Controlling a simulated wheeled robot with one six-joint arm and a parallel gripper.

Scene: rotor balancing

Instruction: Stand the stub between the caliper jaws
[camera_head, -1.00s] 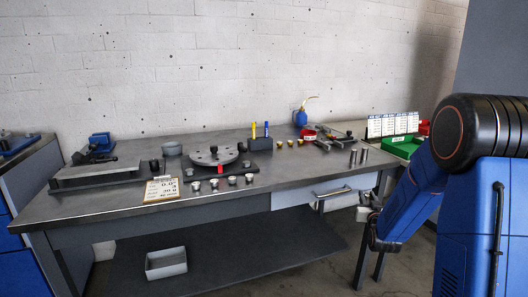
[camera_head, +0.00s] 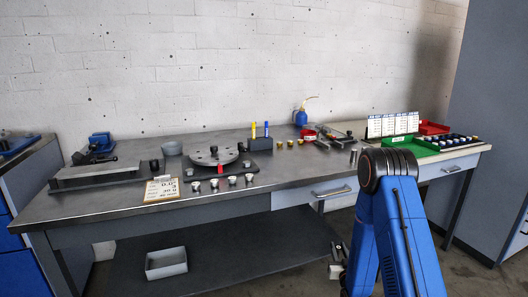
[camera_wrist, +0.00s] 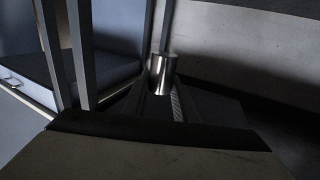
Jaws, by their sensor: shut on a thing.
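A shiny metal cylinder, the stub (camera_wrist: 162,68), stands up from between my gripper's fingers (camera_wrist: 162,95) in the wrist view. My gripper is shut on it. In the head view my gripper (camera_head: 337,266) hangs low in front of the bench, below the drawer; the stub is too small to make out there. Another metal cylinder (camera_head: 353,157) stands on the bench beside my arm. A long grey tool, probably the caliper (camera_head: 331,133), lies towards the back right of the bench; its jaws are too small to make out.
The bench (camera_head: 110,202) holds a round rotor plate (camera_head: 214,154), several small weights, a card (camera_head: 162,188), a blue oil can (camera_head: 300,117) and a red piece (camera_head: 308,134). A green tray (camera_head: 412,148) stands at right. A grey bin (camera_head: 166,263) sits on the lower shelf.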

